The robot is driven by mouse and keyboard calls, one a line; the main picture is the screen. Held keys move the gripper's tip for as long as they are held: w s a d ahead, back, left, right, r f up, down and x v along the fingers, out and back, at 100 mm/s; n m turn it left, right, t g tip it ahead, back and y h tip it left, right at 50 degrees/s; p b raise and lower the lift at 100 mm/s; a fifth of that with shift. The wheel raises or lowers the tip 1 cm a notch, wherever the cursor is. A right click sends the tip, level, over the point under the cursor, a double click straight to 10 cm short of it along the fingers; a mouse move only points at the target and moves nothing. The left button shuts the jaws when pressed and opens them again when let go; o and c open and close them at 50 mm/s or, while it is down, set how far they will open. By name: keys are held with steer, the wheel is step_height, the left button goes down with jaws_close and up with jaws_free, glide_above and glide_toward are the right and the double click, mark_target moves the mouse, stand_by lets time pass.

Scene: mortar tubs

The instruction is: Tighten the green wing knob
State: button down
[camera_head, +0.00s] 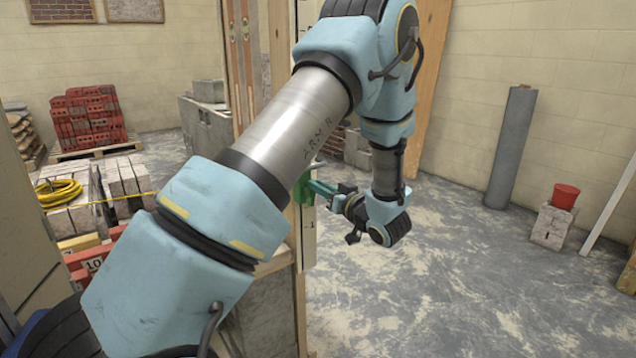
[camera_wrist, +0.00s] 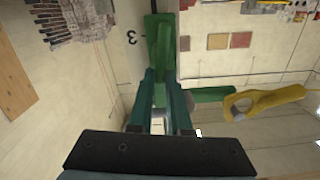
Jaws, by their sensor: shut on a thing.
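The green wing knob (camera_head: 303,193) sits on the edge of an upright pale board in the head view, partly hidden behind my arm. In the wrist view a long green wing (camera_wrist: 162,40) runs up from between my teal fingers. Another green piece (camera_wrist: 212,95) sticks out to the right; I cannot tell if it is part of the same knob. My gripper (camera_wrist: 163,92) is shut on the green wing, with one finger on each side. In the head view my gripper (camera_head: 322,188) reaches left to the knob. The knob's centre is hidden.
A yellow piece with a ring-like end (camera_wrist: 268,101) lies right of my fingers in the wrist view. A red brick stack (camera_head: 88,118) stands at the left. The floor there is mostly clear.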

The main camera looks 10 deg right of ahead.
steer(key=shift+w+d+f+m+p, duration=0.15)
steer(key=shift+d+f+m+p, duration=0.25)
steer(key=shift+m+p, duration=1.65)
steer(key=shift+w+d+f+m+p, duration=0.2)
steer(key=shift+f+m+p, duration=0.5)
steer(key=shift+m, duration=2.45)
steer(key=shift+w+d+f+m+p, duration=0.15)
steer(key=shift+d+m+p, duration=0.25)
steer(key=shift+m+p, duration=1.75)
steer(key=shift+m+b, duration=0.4)
steer(key=shift+m, duration=0.35)
steer(key=c, duration=0.9)
jaws_free()
steer(key=shift+o, duration=0.2)
steer(key=shift+s+f, duration=0.1)
steer(key=shift+s, duration=0.05)
steer(key=b+v, duration=0.2)
steer(key=v, duration=0.8)
steer(key=shift+s+d+b, duration=0.2)
steer(key=shift+s+b, duration=0.05)
steer(key=shift+b, duration=0.15)
